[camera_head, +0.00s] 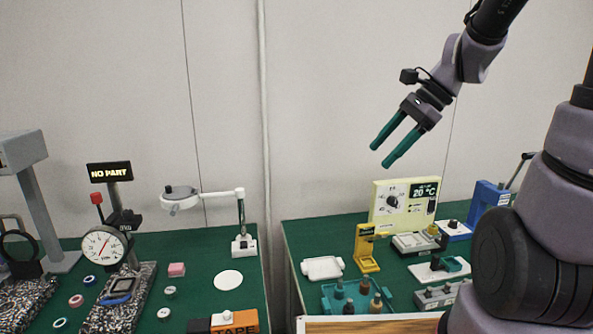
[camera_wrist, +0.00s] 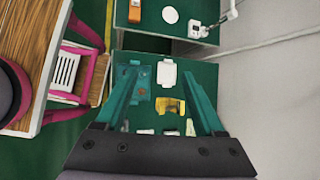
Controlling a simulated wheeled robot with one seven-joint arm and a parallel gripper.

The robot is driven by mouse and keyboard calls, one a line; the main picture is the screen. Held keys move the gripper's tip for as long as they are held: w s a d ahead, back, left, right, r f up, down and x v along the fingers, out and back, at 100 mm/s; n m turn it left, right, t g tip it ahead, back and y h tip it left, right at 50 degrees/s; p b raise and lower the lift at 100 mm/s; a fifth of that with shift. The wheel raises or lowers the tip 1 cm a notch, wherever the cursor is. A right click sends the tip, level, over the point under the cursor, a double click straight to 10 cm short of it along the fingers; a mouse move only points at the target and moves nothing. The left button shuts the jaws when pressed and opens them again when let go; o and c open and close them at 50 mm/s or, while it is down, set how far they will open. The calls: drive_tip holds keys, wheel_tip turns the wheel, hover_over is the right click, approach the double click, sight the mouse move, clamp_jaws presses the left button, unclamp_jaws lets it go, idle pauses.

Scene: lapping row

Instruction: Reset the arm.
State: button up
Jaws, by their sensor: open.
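My gripper (camera_head: 388,146) is raised in the air above the right green bench (camera_head: 298,234), well clear of everything on it. Its two teal fingers are spread apart with nothing between them, pointing down and to the left in the head view. In the wrist view my gripper (camera_wrist: 163,98) also shows open and empty, with the bench far below. My arm comes in from the upper right of the head view, bent at the elbow.
The right bench holds a white tray (camera_head: 322,268), a yellow stand (camera_head: 366,248), a cream temperature panel (camera_head: 403,205) and a blue device (camera_head: 489,200). The left bench carries a dial gauge (camera_head: 104,246) and a magnifier arm (camera_head: 205,196). A pale wall stands behind. A pink-framed chair (camera_wrist: 72,70) shows in the wrist view.

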drive_tip(key=s+d+r+n+t+h, duration=0.4)
drive_tip(key=s+r+n, duration=0.3)
drive_tip(key=r+n, duration=0.2)
drive_tip(key=shift+s+d+n+t+h, duration=0.15)
drive_tip(key=shift+d+n+t+h, duration=0.25)
drive_tip(key=shift+d+n+t, duration=0.45)
idle(1.8)
